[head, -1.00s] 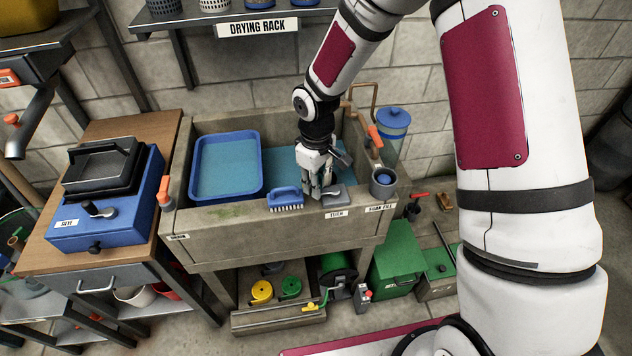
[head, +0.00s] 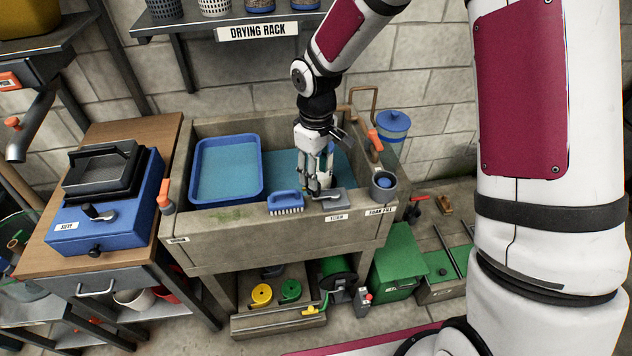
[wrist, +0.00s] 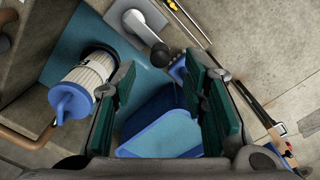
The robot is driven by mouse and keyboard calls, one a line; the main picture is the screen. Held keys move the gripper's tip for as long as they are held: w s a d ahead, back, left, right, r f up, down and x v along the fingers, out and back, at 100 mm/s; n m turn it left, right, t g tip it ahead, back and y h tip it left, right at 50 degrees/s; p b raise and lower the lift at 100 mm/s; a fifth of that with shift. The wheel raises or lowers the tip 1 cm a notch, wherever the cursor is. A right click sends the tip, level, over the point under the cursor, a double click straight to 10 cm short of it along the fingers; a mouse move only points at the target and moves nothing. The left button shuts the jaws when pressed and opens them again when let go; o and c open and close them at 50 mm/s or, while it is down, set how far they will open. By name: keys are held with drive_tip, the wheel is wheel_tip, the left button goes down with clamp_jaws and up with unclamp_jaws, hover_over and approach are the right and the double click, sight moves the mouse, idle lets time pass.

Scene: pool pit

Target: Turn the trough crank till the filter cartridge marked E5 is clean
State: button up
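The trough crank (head: 330,195) is a grey plate and arm on the front rim of the concrete trough (head: 215,240). In the wrist view its black knob (wrist: 160,54) shows just beyond and between my fingertips; contact is unclear. My gripper (head: 314,190) is over the front rim, pointing down, and in the wrist view its green-padded fingers (wrist: 160,80) stand apart with nothing clearly held. A pleated white filter cartridge (wrist: 88,78) with a blue cap lies left of the fingers, at the teal water. I cannot read an E5 mark.
A blue brush (head: 286,202) lies on the rim left of the crank. A blue tray (head: 200,200) sits in the trough's left part. A grey cup (head: 383,185) and orange-handled tap (head: 375,140) stand to the right. The drying rack (head: 215,22) hangs behind.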

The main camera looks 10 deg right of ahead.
wheel_tip(320, 180, up, 6)
drive_tip(key=shift+r, duration=0.1)
idle(0.6)
wheel_tip(320, 180, down, 12)
drive_tip(key=m+b, duration=0.4)
drive_tip(key=m, duration=1.4)
clamp_jaws()
